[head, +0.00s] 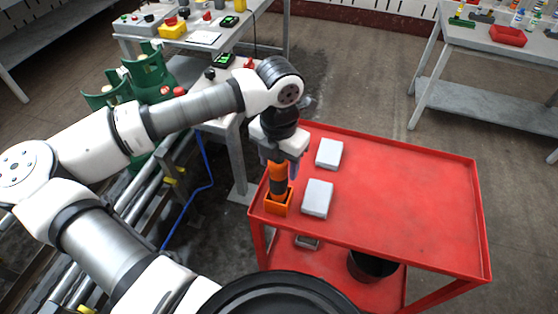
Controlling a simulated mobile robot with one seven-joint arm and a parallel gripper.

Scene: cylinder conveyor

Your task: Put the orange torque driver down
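The orange torque driver (278,183), with a dark band around its middle, stands upright at the left end of the red cart. Its lower end is inside or right behind a small orange square holder (277,205) on the cart top. My gripper (279,170) points down over the driver, with its fingers on either side of the driver's upper part. At this size I cannot tell whether the fingers press on it. The driver's top is partly hidden by the gripper, and its bottom by the holder's wall.
The red cart (400,205) has two pale boxes, one (317,198) close beside the holder and one (329,153) farther back. Its right side is clear. A dark bin (372,266) sits on the lower shelf. Roller conveyor and green cylinders (148,75) are left.

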